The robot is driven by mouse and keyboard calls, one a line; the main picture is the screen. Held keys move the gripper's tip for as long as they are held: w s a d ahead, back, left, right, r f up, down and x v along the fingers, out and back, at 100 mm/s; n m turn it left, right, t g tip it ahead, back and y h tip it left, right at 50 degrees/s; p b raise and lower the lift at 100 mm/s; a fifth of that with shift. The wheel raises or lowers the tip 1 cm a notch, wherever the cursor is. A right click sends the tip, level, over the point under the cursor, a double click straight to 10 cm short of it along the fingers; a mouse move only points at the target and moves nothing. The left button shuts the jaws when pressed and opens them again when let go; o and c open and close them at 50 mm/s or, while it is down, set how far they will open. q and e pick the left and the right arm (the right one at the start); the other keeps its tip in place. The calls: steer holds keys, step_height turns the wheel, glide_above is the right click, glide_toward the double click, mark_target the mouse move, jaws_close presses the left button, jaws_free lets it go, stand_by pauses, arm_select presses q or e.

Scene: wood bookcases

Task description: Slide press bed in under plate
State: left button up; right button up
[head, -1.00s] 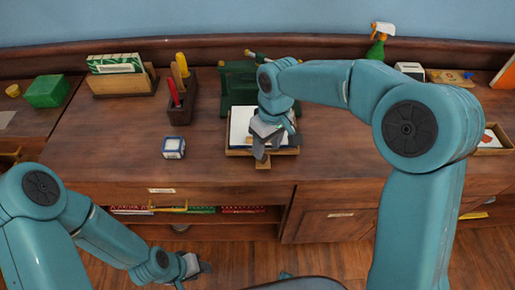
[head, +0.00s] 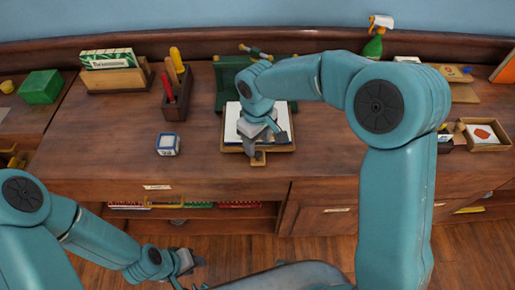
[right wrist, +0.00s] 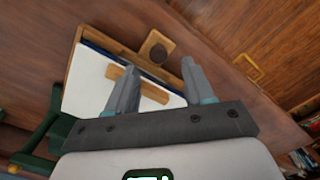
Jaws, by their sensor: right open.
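The press bed (head: 229,149) is a shallow wooden tray with a white sheet on it, and a small tab at its front edge. It sits on the desk against the front of the green press (head: 228,88); the plate is not clearly visible behind my arm. My right gripper (head: 258,148) is over the bed's front part, near the tab. In the right wrist view its open fingers (right wrist: 161,72) point toward the bed (right wrist: 73,62), whose tab has a dark round knob (right wrist: 157,47). Nothing is visibly gripped. My left gripper (head: 193,264) hangs low before the desk; its jaws are unclear.
A white-blue cube (head: 168,144) stands left of the bed. A tool holder (head: 177,104) and a card rack (head: 118,82) are behind it. A green spray bottle (head: 376,40) and a wooden tray (head: 486,147) are at the right. The desk's front left is clear.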

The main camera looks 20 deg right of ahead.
mark_target(258, 153)
step_height(258, 153, down, 4)
steer(key=shift+d, duration=0.15)
steer(key=shift+f, duration=0.35)
jaws_close()
